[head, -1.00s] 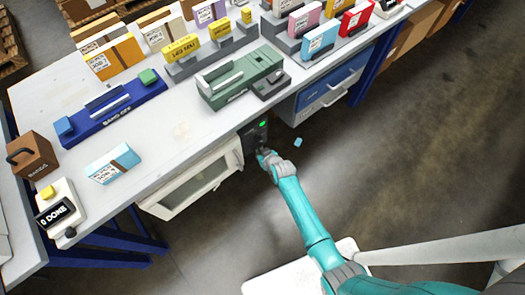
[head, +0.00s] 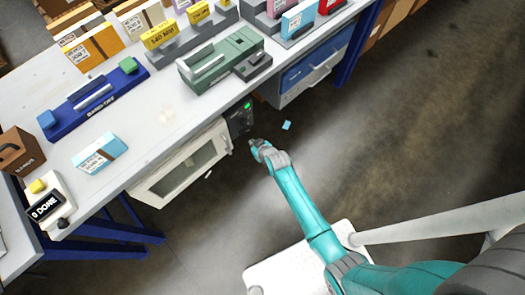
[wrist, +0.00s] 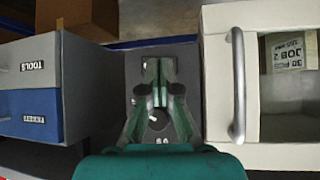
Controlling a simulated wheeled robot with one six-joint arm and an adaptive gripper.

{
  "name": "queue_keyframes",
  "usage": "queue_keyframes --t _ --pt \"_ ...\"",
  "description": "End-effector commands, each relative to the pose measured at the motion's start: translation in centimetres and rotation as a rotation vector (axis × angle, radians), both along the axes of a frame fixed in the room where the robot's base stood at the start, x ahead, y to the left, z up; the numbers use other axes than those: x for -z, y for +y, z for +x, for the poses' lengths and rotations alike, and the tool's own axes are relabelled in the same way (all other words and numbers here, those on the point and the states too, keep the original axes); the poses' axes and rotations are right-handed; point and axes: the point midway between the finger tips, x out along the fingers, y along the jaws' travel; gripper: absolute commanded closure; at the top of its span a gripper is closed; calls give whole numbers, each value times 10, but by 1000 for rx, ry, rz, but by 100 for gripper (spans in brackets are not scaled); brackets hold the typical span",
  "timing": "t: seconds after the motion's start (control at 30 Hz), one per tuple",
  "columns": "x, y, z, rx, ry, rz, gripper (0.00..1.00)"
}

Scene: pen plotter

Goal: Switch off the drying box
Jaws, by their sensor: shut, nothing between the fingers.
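The drying box (head: 184,165) is white with a window and hangs under the bench; its door handle (wrist: 238,85) and window show at right in the wrist view. Its dark control panel (head: 238,119) with a lit green light (head: 248,105) is at its right end. In the wrist view the grey panel (wrist: 185,75) carries a round dial with a white mark (wrist: 157,120), partly framed by my fingers. My gripper (head: 254,144) is shut and empty, in front of the panel; it also shows in the wrist view (wrist: 159,64). Whether it touches the panel is unclear.
A drawer unit (head: 306,75) with grey and blue fronts stands beside the panel, labelled TOOLS (wrist: 30,65) in the wrist view. A labelled package (wrist: 290,52) shows through the box window. A small blue piece (head: 287,125) lies on the floor. The floor to the right is open.

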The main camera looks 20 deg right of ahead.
Motion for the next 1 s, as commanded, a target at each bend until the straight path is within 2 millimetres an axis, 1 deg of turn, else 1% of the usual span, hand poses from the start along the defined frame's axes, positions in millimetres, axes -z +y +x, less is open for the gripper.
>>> queue_keyframes --t 0.03,0.3,0.47,0.63,1.0 --pt "-3 -1 -7 0 3 0 100" --pt "-31 -4 -39 0 4 0 100" --pt "-44 -6 -53 0 5 -1 100" --pt "-50 -7 -59 1 4 -1 100" --pt "-50 -8 -60 1 4 0 100"
